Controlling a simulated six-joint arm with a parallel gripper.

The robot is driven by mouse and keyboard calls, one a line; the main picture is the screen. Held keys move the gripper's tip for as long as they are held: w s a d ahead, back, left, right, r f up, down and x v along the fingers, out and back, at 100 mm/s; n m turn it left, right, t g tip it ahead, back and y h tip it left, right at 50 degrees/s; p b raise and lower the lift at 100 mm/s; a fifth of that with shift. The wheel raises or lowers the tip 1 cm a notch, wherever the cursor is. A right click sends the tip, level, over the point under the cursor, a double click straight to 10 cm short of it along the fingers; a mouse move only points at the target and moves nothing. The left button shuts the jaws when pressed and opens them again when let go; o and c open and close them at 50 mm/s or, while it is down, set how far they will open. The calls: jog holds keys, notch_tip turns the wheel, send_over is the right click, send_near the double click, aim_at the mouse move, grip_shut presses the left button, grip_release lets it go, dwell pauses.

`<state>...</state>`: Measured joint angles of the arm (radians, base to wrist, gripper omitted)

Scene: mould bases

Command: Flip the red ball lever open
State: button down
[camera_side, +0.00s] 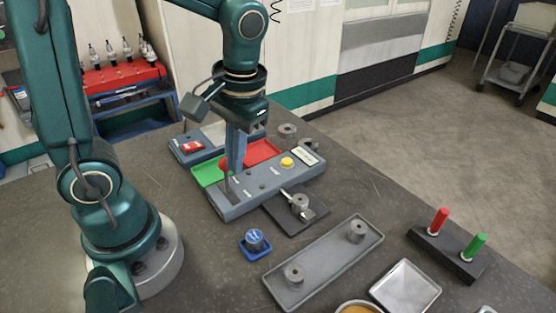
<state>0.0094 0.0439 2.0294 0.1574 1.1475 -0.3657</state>
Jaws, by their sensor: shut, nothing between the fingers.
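My gripper (232,184) points straight down, shut and empty, with its tips low over the left part of a grey control box (272,187). I cannot tell whether the tips touch the box. The grey box carries a yellow button (287,162), small labels and a white label plate (305,155). A red rocker-like part (192,147) sits on another grey box behind, to the left of the gripper.
A red tray (262,151) and a green tray (208,173) lie behind the box. In front are a dark plate with a metal cylinder (300,203), a blue-based knob (255,242), a long grey tray (325,265), a metal tray (405,287) and a black stand (448,251) with red and green pegs.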

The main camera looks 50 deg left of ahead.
jog(key=a+h, duration=0.2)
jog(key=a, duration=0.1)
jog(key=shift+r+h, duration=0.3)
jog(key=shift+h, duration=0.1)
jog(key=shift+a+f, duration=0.15)
jog(key=shift+a, duration=1.35)
notch_tip(320, 180, up, 12)
jog(key=w, duration=0.1)
jog(key=shift+w+d, duration=0.25)
jog(key=shift+f, duration=0.1)
